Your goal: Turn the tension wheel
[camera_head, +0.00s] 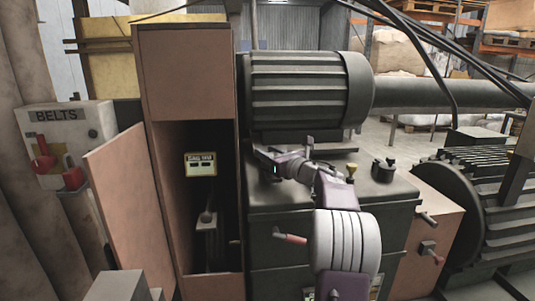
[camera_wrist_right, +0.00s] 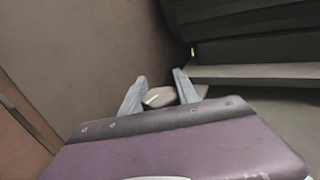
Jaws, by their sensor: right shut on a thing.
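My right gripper (camera_head: 263,154) reaches across the top of the dark machine housing, just below the ribbed motor, with its fingers pointing left. In the right wrist view its two fingers (camera_wrist_right: 160,93) are closed around a small pale rounded piece (camera_wrist_right: 158,97), which I take to be the tension wheel. The fingers and wrist hide most of it, and I cannot make it out in the head view. My left gripper is not in view.
The ribbed motor (camera_head: 305,88) sits right above the gripper. A brown cabinet (camera_head: 185,75) stands left, its door (camera_head: 128,195) open. A BELTS switch box (camera_head: 65,140) is at far left. A black knob (camera_head: 383,170) stands on the housing right of my arm.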

